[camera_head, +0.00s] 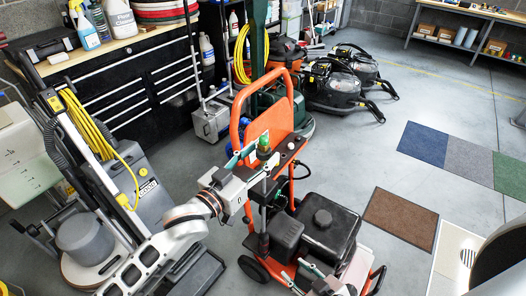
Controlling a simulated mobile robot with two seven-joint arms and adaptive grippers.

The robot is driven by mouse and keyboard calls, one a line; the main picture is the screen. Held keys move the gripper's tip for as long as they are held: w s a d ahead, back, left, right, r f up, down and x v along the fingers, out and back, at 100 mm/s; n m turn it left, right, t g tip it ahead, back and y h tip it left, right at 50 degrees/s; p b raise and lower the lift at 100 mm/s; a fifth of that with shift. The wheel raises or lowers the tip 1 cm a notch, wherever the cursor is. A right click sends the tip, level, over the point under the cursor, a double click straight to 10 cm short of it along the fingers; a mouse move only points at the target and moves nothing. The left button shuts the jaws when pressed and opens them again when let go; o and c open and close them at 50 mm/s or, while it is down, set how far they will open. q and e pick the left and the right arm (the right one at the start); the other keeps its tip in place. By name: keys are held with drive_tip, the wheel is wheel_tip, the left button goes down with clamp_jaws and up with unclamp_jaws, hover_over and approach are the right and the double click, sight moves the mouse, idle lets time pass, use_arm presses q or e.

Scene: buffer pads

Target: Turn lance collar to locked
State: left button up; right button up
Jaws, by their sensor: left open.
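An orange-framed pressure washer (243,126) with a black engine stands in the middle. A dark upright lance (263,222) stands at its near side, with a green part (264,143) near its top. I cannot tell its collar's setting at this size. My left gripper (254,164) is open at the upper lance, just below the green part; whether it touches is unclear. My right gripper (302,273) is low at the bottom edge, in front of the engine. It is partly cut off, and its finger gap is unclear.
A floor machine with a yellow cord (90,130) stands at left. A black tool chest (140,75) with bottles on top stands behind. Black vacuums (340,80) sit at the back. Coloured mats (420,143) and a brown mat (400,218) lie right.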

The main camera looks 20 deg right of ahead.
use_arm(q)
drive_tip(key=shift+x, duration=1)
drive_tip(key=shift+c, duration=0.3)
drive_tip(key=c, duration=1.1)
drive_tip(key=shift+o, duration=0.2)
